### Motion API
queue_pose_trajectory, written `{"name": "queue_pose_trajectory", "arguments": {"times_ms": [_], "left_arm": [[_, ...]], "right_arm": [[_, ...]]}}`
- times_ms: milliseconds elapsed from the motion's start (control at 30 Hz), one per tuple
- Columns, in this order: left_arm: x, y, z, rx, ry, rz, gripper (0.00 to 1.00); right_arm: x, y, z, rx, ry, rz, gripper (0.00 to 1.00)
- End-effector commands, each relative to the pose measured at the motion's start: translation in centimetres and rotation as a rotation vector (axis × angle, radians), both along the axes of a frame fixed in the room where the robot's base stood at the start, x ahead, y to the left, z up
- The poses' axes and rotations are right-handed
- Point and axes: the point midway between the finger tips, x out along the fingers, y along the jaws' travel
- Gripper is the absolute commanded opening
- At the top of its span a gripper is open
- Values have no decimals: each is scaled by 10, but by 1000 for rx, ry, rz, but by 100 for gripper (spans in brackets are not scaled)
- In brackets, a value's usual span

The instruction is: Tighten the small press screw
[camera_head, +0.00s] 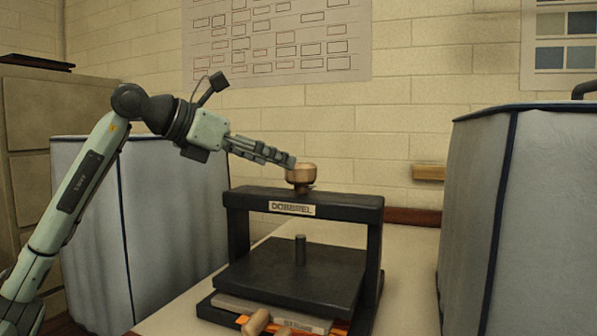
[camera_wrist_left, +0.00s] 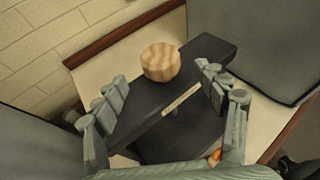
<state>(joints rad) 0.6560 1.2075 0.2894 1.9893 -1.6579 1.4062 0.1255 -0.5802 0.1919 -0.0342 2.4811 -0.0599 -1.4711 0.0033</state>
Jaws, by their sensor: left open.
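The small press (camera_head: 232,225) is a black frame with a labelled crossbar, standing on the table. Its screw has a round wooden knob (camera_head: 301,174) on top of the crossbar, and the knob also shows in the left wrist view (camera_wrist_left: 161,62). A short dark post (camera_head: 300,249) stands on the black press plate (camera_head: 290,275) under the bar. My left gripper (camera_head: 292,162) comes in from the left at the knob's height. In the left wrist view its fingers (camera_wrist_left: 160,88) are spread wide, with the knob beyond and between them, not gripped. My right gripper is not in view.
Grey boards and an orange strip (camera_head: 258,326) lie under the press plate, with a wooden handle (camera_head: 255,322) in front. Large blue-grey covered blocks stand left (camera_head: 85,200) and right (camera_head: 540,210). The table (camera_head: 408,270) is bare right of the press. A brick wall is behind.

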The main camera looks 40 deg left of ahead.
Motion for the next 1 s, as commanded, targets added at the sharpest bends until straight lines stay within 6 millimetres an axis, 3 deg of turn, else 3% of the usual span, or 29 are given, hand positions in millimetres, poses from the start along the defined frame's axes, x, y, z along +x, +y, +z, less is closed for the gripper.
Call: {"name": "queue_pose_trajectory", "arguments": {"times_ms": [167, 367, 633, 1000], "left_arm": [[2, -2, 1, 0, -1, 14, 72], [24, -10, -8, -1, 0, 12, 72], [59, -21, -24, -2, 1, 12, 72], [67, -23, -29, 1, -1, 14, 72]], "right_arm": [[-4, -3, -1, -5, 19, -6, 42], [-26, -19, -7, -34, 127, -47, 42], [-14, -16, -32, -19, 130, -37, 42], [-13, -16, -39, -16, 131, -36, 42]]}}
